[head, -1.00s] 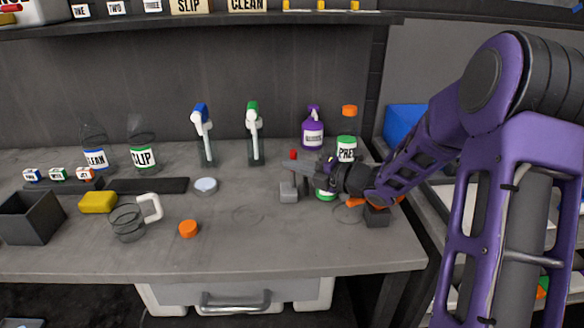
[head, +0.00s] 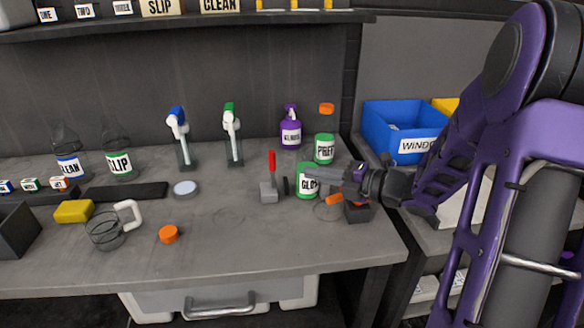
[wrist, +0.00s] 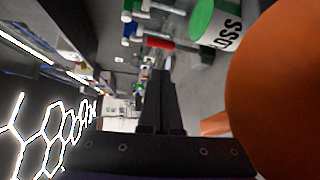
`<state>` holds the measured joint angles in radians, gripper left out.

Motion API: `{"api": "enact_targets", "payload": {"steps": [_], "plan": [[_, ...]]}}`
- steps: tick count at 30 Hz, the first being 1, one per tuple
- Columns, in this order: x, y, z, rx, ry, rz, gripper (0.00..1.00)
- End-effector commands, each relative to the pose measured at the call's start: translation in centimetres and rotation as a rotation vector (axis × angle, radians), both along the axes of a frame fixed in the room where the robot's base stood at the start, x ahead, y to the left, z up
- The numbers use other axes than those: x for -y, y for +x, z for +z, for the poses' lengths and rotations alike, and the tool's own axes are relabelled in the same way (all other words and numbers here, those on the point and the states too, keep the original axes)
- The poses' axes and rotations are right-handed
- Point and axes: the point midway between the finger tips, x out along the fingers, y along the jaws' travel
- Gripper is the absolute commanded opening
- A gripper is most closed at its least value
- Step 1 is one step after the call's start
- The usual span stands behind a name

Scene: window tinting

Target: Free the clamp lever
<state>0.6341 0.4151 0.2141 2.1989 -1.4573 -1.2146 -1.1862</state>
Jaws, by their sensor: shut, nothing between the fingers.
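The clamp has a red lever (head: 272,163) standing upright on a small grey base (head: 269,193) on the bench. A dark pad on its right side faces the green-and-white GLOSS bottle (head: 304,188); I cannot tell whether they touch. My gripper (head: 308,173) points left across the bottle, its tips right of the lever and apart from it. In the wrist view, the shut, empty fingers (wrist: 160,78) point toward the red lever (wrist: 160,43), with the GLOSS bottle (wrist: 207,22) beside it.
A dark block (head: 359,212) with orange parts sits below my wrist. A large orange shape (wrist: 280,85) fills the wrist view's right side. The PREP bottle (head: 324,148) and purple spray bottle (head: 291,130) stand behind.

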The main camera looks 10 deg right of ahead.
Motion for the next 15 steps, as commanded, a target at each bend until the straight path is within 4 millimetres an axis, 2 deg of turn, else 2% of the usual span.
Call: {"api": "enact_targets", "payload": {"steps": [1,6,15], "plan": [[1.0,-0.7,0.3,0.001,-0.001,-0.004,0.00],[3.0,-2.6,0.7,0.001,-0.001,-0.001,0.00],[4.1,-3.7,1.0,0.001,0.000,0.004,0.00]]}}
